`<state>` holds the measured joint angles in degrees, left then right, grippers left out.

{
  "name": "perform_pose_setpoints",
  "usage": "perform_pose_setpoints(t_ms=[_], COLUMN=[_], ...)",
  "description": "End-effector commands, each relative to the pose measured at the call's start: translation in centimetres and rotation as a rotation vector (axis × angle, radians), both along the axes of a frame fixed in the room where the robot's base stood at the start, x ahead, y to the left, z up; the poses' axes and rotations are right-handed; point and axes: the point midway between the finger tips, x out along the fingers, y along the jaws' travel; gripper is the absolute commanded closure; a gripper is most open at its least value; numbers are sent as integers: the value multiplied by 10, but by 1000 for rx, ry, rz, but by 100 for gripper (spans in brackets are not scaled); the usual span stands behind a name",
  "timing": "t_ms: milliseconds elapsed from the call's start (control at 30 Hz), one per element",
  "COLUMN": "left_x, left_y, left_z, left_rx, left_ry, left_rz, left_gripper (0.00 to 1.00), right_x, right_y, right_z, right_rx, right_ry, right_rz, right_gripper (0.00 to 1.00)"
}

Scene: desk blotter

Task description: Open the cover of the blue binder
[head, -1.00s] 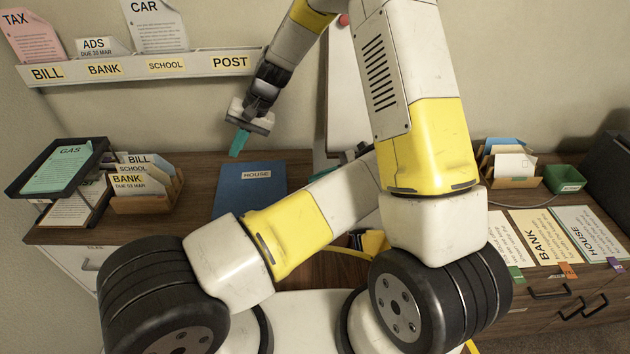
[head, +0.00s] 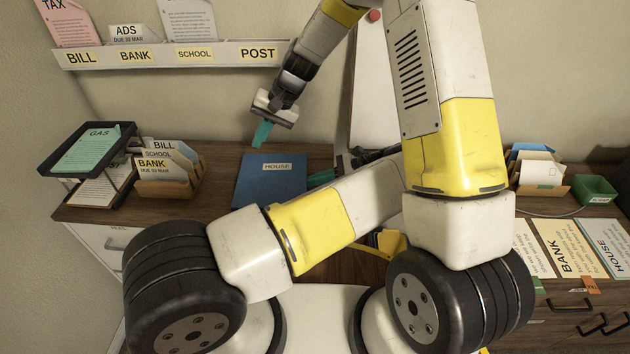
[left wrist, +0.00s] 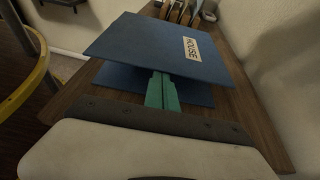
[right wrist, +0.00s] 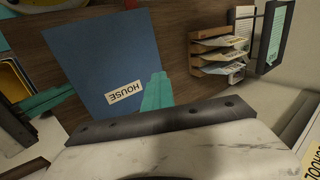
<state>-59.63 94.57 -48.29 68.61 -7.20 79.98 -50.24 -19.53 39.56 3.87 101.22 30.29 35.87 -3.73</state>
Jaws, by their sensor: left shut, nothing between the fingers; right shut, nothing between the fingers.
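The blue binder (head: 270,182), labelled HOUSE, lies on the desk. In the left wrist view its cover (left wrist: 140,48) is tilted up, with a gap above the lower blue panel (left wrist: 190,95). My left gripper (head: 320,178) is shut at the binder's right edge. In the left wrist view its teal fingertips (left wrist: 160,80) reach into the gap, their ends hidden under the cover's edge. They also show in the right wrist view (right wrist: 48,102) beside the binder. My right gripper (head: 262,134) is shut and empty above the binder's far edge; its fingers show in the right wrist view (right wrist: 157,92).
A file holder (head: 170,185) and stacked black trays (head: 128,160) stand left of the binder. A wall rack (head: 165,55) is behind. Another card holder (head: 540,175) and a green box (head: 597,190) sit at right. My left forearm crosses in front of the desk.

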Motion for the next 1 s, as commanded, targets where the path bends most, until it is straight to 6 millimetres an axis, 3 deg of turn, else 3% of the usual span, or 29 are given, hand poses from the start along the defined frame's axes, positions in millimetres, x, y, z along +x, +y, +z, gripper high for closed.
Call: perform_pose_setpoints(t_ms=[200, 500, 633, 1000], left_x=[0, 0, 0, 0], left_y=[0, 0, 0, 0], left_z=[11, 12, 12, 12], left_rx=[-49, -51, -51, -51], left_ry=[-1, -2, -2, -2], left_rz=[3, -1, -1, -1], left_gripper=[100, 100, 100, 100], right_x=[0, 0, 0, 0], right_y=[0, 0, 0, -2], right_z=[0, 0, 0, 3], right_rx=[0, 0, 0, 1], right_ry=[0, 0, 0, -1], right_rz=[0, 0, 0, -1], right_gripper=[100, 100, 75, 75])
